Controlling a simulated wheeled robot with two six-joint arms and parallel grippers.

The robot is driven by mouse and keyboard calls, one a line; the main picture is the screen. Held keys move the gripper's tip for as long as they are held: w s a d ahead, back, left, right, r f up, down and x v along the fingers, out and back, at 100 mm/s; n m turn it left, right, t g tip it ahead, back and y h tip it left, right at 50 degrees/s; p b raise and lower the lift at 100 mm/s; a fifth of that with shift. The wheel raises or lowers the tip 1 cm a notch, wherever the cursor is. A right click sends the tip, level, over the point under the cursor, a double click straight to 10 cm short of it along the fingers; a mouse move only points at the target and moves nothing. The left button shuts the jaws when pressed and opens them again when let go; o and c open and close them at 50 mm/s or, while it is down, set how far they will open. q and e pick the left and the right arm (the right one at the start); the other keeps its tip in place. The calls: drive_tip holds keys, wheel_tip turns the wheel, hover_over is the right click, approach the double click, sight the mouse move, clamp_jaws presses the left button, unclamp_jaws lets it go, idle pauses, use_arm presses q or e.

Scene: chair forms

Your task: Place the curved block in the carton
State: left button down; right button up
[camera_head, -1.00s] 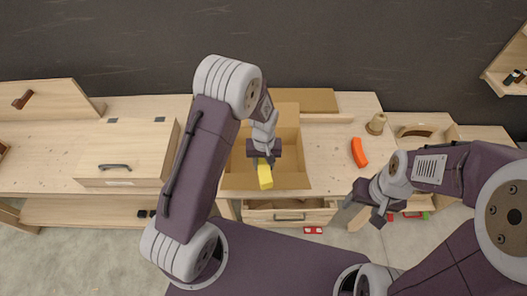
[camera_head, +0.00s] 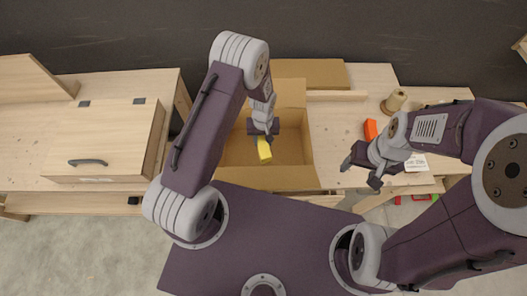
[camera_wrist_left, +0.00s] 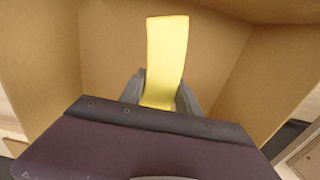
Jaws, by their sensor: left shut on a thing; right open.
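The yellow curved block (camera_head: 264,150) is held in my left gripper (camera_head: 263,136), over the inside of the open cardboard carton (camera_head: 290,178). In the left wrist view the yellow block (camera_wrist_left: 166,55) stands up between the two grey fingers (camera_wrist_left: 163,98), with the carton's brown walls (camera_wrist_left: 110,50) around it. I cannot tell whether the block touches the carton floor. My right gripper (camera_head: 362,167) is open and empty, over the table's front edge to the right of the carton.
A closed wooden box with a dark handle (camera_head: 88,162) stands at the left.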

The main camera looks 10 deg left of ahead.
use_arm(q)
wheel_tip(320, 180, down, 8)
drive_tip(key=b, duration=0.4)
drive_tip(key=shift+s+r, duration=0.1)
drive_tip(key=shift+r, duration=0.35)
drive_tip(key=shift+f, duration=0.2)
drive_tip(key=c, duration=0.9)
unclamp_jaws()
use_arm(e)
wheel_tip(320, 180, down, 6)
drive_tip(key=shift+r, duration=0.1)
use_arm(q)
drive_tip(key=shift+o, duration=0.2)
drive_tip(key=shift+r, duration=0.15)
